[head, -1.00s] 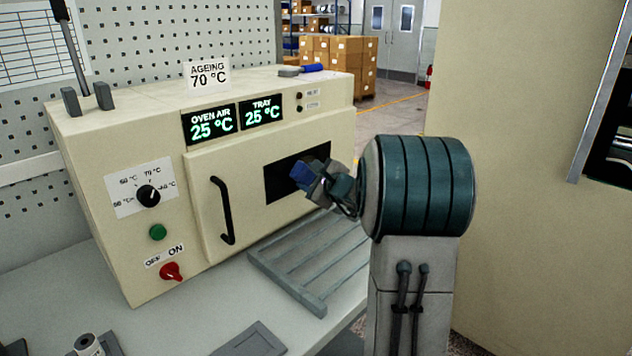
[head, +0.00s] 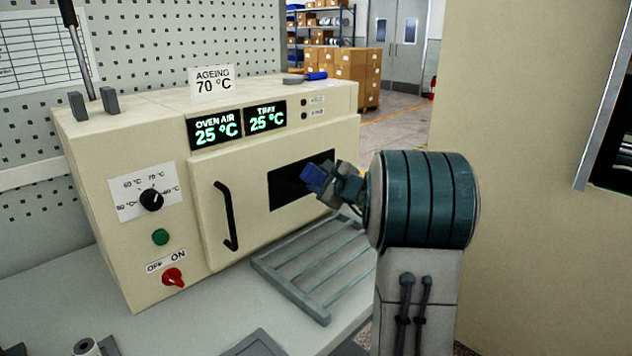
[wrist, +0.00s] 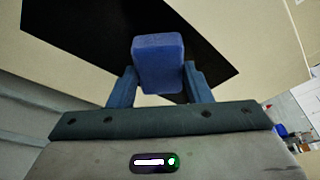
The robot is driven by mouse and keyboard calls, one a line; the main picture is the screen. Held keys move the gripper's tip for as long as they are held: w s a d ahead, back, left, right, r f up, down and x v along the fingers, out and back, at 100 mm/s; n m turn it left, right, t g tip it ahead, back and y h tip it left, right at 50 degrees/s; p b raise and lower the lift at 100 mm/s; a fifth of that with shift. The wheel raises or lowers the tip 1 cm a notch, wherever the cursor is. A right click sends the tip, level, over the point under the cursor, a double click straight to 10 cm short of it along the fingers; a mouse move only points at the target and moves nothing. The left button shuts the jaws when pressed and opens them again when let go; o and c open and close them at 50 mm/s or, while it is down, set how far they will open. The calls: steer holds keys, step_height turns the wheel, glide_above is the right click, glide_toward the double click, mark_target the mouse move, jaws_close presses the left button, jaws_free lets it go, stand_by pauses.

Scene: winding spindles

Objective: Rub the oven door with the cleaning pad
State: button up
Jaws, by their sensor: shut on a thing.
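The oven door (head: 250,235) is cream, shut, with a black handle (head: 224,216) at its left and a dark window (head: 285,187) at its right. My gripper (head: 326,180) is in front of the window's right part. It is shut on the blue cleaning pad (head: 314,177). In the wrist view the pad (wrist: 158,64) sits between the two fingers, with the dark window (wrist: 85,40) behind it. I cannot tell whether the pad touches the window.
A grey slatted rack (head: 310,265) lies on the bench (head: 190,325) below the door. The oven's left panel carries a dial (head: 151,200), a green button (head: 160,237) and a red switch (head: 173,277). A blue-handled tool (head: 305,78) lies on the oven top.

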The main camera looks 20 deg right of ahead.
steer(key=d, duration=0.1)
steer(key=w+d, duration=0.1)
steer(key=d, duration=0.1)
steer(key=shift+w+d, duration=0.3)
steer(key=shift+d, duration=0.1)
steer(key=shift+f, duration=0.1)
steer(key=shift+b, duration=0.3)
steer(key=shift+s+a+f+b, duration=0.15)
steer(key=shift+s+a+b, duration=0.1)
steer(key=shift+a+b, duration=0.35)
steer(key=shift+s+a+b, duration=0.3)
steer(key=shift+a+b, duration=0.15)
steer(key=shift+a, duration=0.15)
steer(key=shift+s+a+b, duration=0.3)
steer(key=shift+a+b, duration=0.15)
steer(key=shift+a, duration=0.15)
steer(key=shift+s+a+b, duration=0.25)
steer(key=shift+a+b, duration=0.6)
steer(key=shift+a, duration=0.05)
steer(key=shift+s+a+r+b, duration=0.15)
steer(key=shift+a+b, duration=0.15)
steer(key=shift+a, duration=0.25)
steer(key=shift+s+a+r+b, duration=0.15)
steer(key=shift+a+b, duration=0.15)
steer(key=shift+a, duration=0.2)
steer(key=shift+f, duration=0.1)
